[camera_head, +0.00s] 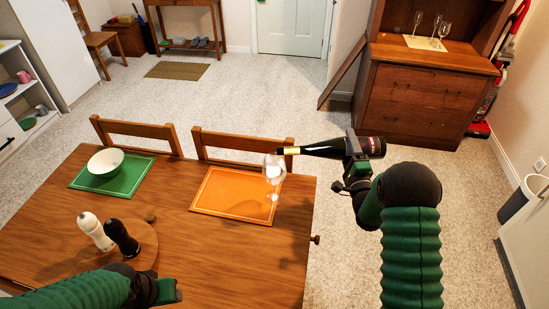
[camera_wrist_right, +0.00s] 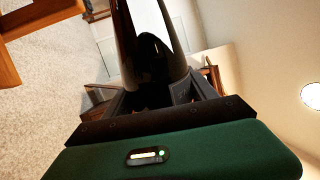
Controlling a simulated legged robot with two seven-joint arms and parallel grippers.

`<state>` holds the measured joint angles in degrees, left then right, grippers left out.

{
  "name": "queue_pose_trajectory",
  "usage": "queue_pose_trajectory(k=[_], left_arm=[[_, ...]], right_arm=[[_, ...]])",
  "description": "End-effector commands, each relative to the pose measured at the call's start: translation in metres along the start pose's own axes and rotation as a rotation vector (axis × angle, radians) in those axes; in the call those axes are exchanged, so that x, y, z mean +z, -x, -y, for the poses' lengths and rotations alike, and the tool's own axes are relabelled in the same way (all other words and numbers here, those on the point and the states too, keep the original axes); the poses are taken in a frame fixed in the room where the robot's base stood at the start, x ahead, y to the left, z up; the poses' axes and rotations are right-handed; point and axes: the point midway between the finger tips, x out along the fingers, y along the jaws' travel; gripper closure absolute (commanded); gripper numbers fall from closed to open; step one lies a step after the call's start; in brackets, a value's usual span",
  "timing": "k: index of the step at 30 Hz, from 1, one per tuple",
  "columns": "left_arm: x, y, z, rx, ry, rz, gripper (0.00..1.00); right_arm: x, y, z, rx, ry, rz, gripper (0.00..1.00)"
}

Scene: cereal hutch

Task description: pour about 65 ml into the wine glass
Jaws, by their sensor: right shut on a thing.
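A dark wine bottle (camera_head: 325,149) lies nearly level in the head view, its gold-topped neck pointing left. My right gripper (camera_head: 356,156) is shut around the bottle's body. The bottle also shows in the right wrist view (camera_wrist_right: 150,45), between the fingers. A clear wine glass (camera_head: 273,172) stands upright on the orange placemat (camera_head: 225,195). The bottle's mouth appears at the glass's rim in the head view; I cannot tell whether they touch. The liquid level in the glass is not clear. My left gripper (camera_head: 168,291) is low over the table's front; its fingers are not clear.
The wooden table (camera_head: 230,260) carries a white bowl (camera_head: 106,162) on a green placemat (camera_head: 128,178). A white mill (camera_head: 92,228) and a black mill (camera_head: 121,237) stand on a round board (camera_head: 145,240). Several glasses (camera_head: 437,30) stand on the hutch (camera_head: 425,95) behind.

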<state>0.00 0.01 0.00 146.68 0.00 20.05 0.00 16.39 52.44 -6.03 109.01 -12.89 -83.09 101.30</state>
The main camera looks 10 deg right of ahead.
Motion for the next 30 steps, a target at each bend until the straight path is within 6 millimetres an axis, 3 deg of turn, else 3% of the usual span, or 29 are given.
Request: queue_pose_trajectory(k=[30], left_arm=[[-0.003, 0.012, 0.000, 0.000, 0.000, 0.000, 0.50]], right_arm=[[0.002, -0.005, 0.024, -0.005, 0.096, 0.017, 1.00]])
